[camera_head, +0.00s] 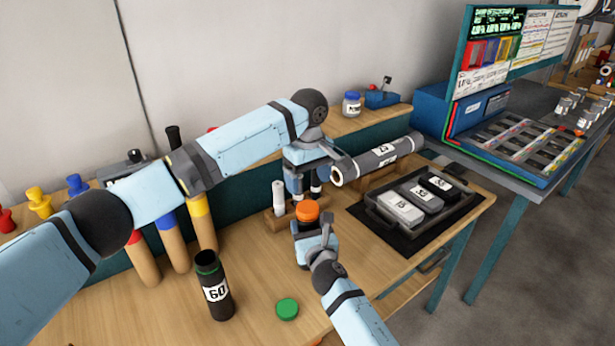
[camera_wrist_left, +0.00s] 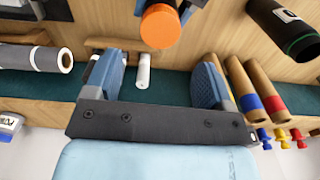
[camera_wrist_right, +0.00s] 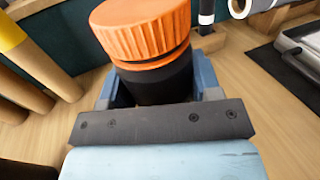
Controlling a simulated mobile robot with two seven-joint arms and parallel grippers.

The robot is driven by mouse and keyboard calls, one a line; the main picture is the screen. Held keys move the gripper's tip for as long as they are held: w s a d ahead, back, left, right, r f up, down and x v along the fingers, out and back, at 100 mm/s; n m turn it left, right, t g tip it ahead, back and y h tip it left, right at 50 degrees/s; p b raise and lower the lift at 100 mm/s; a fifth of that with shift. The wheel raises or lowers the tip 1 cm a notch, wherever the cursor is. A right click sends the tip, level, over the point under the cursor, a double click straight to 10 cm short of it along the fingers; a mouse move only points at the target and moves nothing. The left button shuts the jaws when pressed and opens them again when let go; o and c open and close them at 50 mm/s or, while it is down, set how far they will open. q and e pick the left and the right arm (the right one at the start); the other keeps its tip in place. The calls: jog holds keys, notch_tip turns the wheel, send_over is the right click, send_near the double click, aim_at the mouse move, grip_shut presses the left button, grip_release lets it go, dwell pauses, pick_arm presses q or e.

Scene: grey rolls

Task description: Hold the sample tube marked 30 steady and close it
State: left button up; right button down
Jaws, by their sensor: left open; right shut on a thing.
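A dark sample tube with an orange ribbed cap (camera_head: 307,211) stands upright in my right gripper (camera_head: 314,236). The right wrist view shows the dark tube body (camera_wrist_right: 160,82) between the fingers and the orange cap (camera_wrist_right: 145,30) on top. A thin orange ring shows just under the cap; I cannot tell how tight the cap is. No number shows on this tube. My left gripper (camera_head: 306,188) is open and empty, just behind and above the cap. In the left wrist view the cap (camera_wrist_left: 160,26) is beyond the open fingers, not between them.
A black open tube marked 60 (camera_head: 214,290) and a green cap (camera_head: 287,308) are at the front. A white tube (camera_head: 279,196) stands behind. A grey roll (camera_head: 385,157) and a tray (camera_head: 378,212) with labelled bottles are right. Cardboard tubes (camera_head: 172,243) stand left.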

aim_at(308, 207)
pick_arm(q)
jog(key=n, duration=0.5)
jog(key=shift+r, duration=0.1)
jog(key=shift+f, duration=4)
